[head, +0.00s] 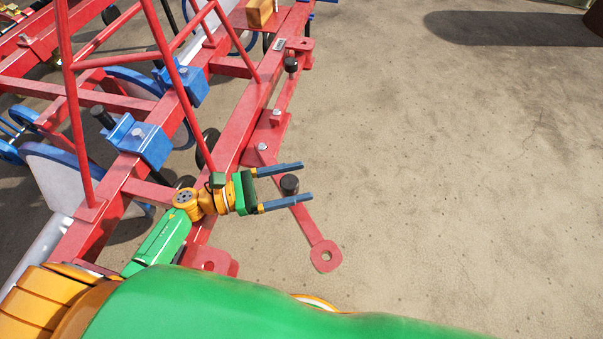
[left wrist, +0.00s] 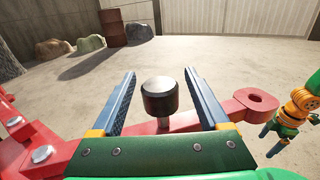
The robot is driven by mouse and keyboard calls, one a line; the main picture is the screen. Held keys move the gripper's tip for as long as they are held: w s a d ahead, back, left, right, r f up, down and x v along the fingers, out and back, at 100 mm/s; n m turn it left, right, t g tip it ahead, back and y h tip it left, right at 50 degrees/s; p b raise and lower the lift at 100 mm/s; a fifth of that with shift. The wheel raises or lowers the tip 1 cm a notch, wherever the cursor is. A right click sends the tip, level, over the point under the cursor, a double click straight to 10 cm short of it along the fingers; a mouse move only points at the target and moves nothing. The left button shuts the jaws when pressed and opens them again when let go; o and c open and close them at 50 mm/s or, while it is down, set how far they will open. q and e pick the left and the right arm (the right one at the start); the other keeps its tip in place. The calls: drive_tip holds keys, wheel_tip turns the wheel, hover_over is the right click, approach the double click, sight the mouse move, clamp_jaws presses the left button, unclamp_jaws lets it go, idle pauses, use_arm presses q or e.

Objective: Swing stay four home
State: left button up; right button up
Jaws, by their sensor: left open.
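A red stay (head: 306,222) sticks out at an angle from the red planter frame (head: 233,115), its eye end over the ground. A black knob (head: 289,185) stands upright on this stay. My left gripper (head: 306,181) is open, with one blue finger on each side of the knob. In the left wrist view the knob (left wrist: 159,97) sits between the open fingers (left wrist: 157,74), with gaps on both sides. I see no number on the stay. My right gripper (left wrist: 270,142) shows small at the right of the left wrist view; its jaws are unclear.
Another red stay with a black knob (head: 291,64) lies along the frame further up. Blue brackets (head: 141,140) and slanted red bars (head: 175,75) crowd the left. Bare ground (head: 440,170) is clear on the right. A rusty barrel (left wrist: 113,27) and rocks stand far off.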

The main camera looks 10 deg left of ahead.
use_arm(q)
drive_tip(key=shift+x, duration=1.05)
drive_tip(key=c, duration=1.2)
clamp_jaws()
use_arm(e)
drive_tip(key=shift+s+a+r, duration=0.15)
drive_tip(key=shift+s+a, duration=0.1)
drive_tip(key=shift+a, duration=0.25)
drive_tip(key=shift+d, duration=0.25)
drive_tip(key=shift+a, duration=0.3)
drive_tip(key=shift+a, duration=0.2)
